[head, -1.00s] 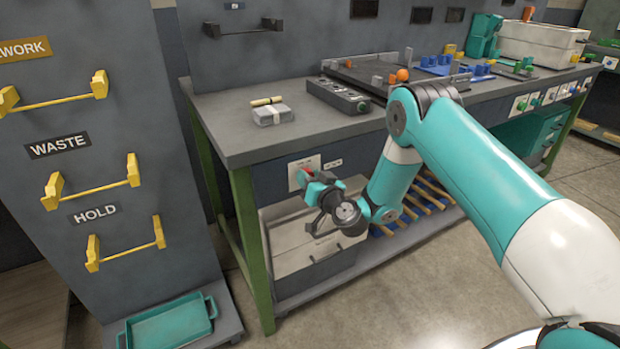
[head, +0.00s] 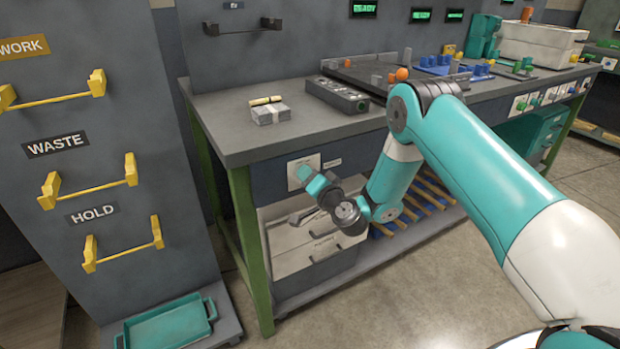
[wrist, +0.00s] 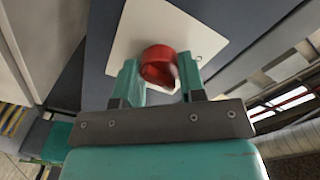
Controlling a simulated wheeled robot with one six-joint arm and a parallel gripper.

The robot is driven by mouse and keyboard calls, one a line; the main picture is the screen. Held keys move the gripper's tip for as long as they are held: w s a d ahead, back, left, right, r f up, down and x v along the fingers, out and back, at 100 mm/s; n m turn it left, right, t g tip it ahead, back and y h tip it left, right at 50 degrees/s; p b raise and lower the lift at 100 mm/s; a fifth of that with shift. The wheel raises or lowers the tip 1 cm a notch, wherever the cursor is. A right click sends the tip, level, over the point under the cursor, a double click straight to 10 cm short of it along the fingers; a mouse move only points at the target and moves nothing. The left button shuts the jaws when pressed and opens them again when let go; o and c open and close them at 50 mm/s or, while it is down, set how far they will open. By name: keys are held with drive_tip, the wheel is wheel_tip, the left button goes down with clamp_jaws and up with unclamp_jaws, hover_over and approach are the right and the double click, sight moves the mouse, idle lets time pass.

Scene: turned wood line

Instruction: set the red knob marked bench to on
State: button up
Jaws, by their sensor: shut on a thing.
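The red knob (wrist: 160,66) sits on a white square plate (wrist: 135,38) in the wrist view. My gripper (wrist: 158,78) is shut on the knob, with one teal finger on each side of it. The plate looks tilted in this view. In the head view, my gripper (head: 310,180) is at the white plate (head: 292,176) on the front of the bench (head: 262,180), and the gripper hides the knob. The knob's marks cannot be read in either view. Green displays reading READY (head: 363,8) are lit above the bench.
Clear floor (head: 400,300) lies in front of the bench.

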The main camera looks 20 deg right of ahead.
drive_tip(key=shift+m, duration=1)
drive_tip(key=o, duration=0.9)
drive_tip(key=shift+s, duration=0.1)
